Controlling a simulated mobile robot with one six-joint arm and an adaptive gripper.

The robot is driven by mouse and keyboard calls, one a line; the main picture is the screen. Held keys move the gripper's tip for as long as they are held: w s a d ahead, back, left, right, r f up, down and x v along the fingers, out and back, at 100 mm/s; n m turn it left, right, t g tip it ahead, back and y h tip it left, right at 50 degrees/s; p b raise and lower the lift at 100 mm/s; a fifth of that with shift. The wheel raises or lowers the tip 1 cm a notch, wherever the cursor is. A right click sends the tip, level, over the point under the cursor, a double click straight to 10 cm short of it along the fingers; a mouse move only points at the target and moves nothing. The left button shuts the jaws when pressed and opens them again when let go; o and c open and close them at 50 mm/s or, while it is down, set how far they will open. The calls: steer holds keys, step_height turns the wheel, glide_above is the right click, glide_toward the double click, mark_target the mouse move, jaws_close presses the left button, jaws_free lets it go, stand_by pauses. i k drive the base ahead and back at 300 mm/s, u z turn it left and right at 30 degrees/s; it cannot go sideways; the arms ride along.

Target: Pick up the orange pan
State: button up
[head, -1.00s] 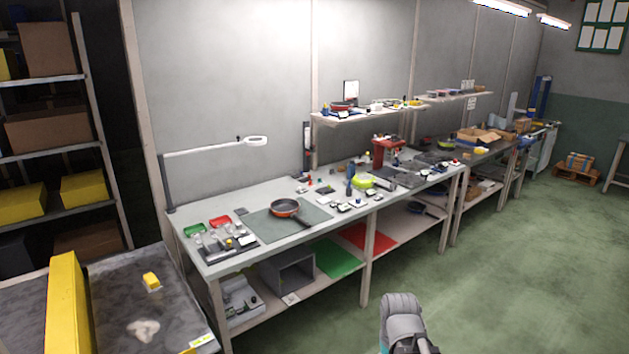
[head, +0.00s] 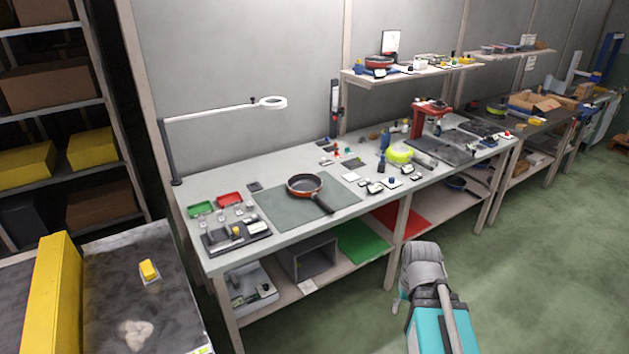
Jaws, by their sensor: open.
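The orange pan (head: 305,183) sits on a grey-green mat (head: 281,213) on the workbench. It has a dark inside, an orange rim, and a black handle pointing to the lower right. It appears to lie flat with nothing on it. Part of my own arm shows at the bottom right, in front of the bench and well apart from the pan. My gripper cannot be made out in this view.
A green tray (head: 200,208), a red tray (head: 229,199) and small parts lie left of the mat. A lamp (head: 271,103) arches over the bench's back left. Small items and a red machine (head: 432,108) stand to the right. A yellow-edged table (head: 120,300) is at lower left.

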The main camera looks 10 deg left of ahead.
mark_target(304, 183)
steer(key=u, duration=0.1)
steer(key=i, duration=1.45)
steer(key=u, duration=0.05)
